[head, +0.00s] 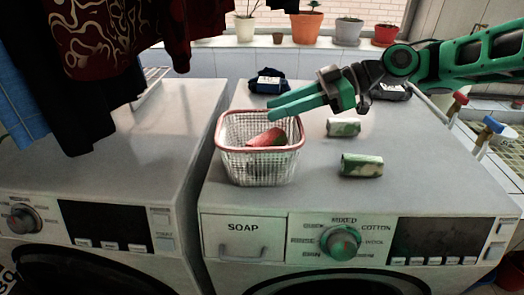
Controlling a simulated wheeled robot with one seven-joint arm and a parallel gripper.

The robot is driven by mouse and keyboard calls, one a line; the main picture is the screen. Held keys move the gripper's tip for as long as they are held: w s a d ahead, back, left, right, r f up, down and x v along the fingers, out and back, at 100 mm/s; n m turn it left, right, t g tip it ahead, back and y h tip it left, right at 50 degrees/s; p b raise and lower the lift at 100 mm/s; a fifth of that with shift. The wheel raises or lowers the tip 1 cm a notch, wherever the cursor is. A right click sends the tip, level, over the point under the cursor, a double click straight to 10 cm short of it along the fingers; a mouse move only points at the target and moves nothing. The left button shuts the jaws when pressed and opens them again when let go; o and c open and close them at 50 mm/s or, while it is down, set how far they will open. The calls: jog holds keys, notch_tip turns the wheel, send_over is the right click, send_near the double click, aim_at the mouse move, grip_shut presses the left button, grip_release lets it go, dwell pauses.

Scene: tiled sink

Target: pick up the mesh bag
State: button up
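The only mesh thing I see is a white, basket-like mesh container (262,166) with a pinkish-red rim, which I take as the mesh bag. It stands upright on the right washing machine, near its front left. A red and green item (267,138) lies inside it. My gripper (269,110) reaches in from the right, its green fingertips in front of the container's back rim in the picture. Whether the fingers touch the rim, and how far apart they are, I cannot tell. Nothing shows held between them.
Two green and white rolls, one farther back (343,127) and one nearer (362,165), lie to the right. A dark blue bundle (268,82) lies behind. Clothes (95,70) hang at the upper left. Potted plants (307,26) line the back ledge. A gap separates the two machines.

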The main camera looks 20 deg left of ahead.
aim_at(245, 121)
jog(key=shift+x, duration=2.75)
jog(key=shift+w+d+f, duration=0.1)
jog(key=shift+f, duration=0.05)
grip_shut()
